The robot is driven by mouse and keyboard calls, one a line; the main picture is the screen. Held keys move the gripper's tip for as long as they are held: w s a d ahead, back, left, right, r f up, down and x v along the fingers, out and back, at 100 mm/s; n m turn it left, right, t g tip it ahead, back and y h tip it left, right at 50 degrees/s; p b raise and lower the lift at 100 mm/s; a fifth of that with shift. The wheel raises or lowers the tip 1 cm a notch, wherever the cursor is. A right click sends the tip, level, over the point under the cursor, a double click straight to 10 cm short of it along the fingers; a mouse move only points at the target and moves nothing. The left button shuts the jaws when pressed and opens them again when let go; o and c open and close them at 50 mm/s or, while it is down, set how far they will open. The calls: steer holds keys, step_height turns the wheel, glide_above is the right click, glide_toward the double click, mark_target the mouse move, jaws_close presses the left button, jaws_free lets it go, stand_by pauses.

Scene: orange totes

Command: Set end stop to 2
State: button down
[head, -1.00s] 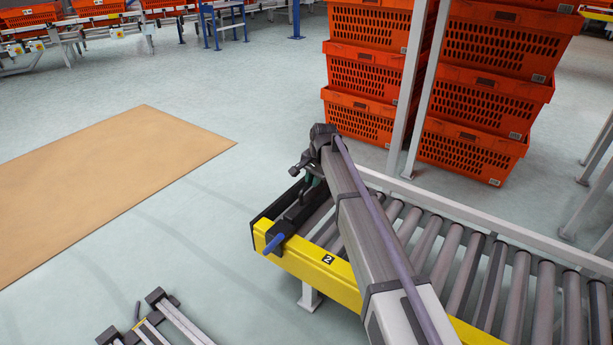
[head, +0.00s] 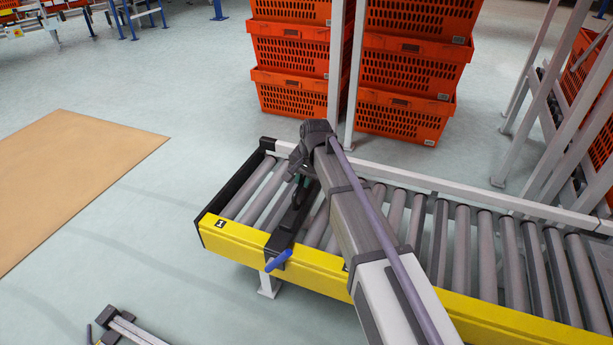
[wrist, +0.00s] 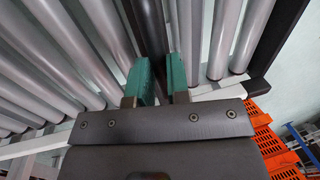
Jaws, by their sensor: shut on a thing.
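The end stop is a black bar (head: 287,222) lying across the roller conveyor, with a blue handle (head: 278,261) hanging over the yellow front rail (head: 400,293). It stands to the right of the mark 1 (head: 221,224). A second mark (head: 346,267) is mostly hidden behind my arm, and its digit cannot be read. My gripper (wrist: 161,78) is shut on the end stop's dark bar (wrist: 151,28), which runs between its teal fingers in the wrist view. In the head view my wrist partly hides the gripper and the bar's far part.
Grey rollers (head: 258,192) lie bare left of the stop, up to the black end plate (head: 232,186). Stacked orange totes (head: 405,115) and a white post (head: 338,70) stand behind the conveyor. A tan mat (head: 70,180) lies on the floor at left.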

steer(key=c, duration=1.1)
jaws_free()
step_height(320, 180, up, 11)
steer(key=d+p, duration=0.2)
steer(key=p, duration=0.8)
steer(key=shift+s+f+p, duration=0.2)
steer(key=shift+s+p, duration=0.1)
steer(key=shift+s, duration=0.1)
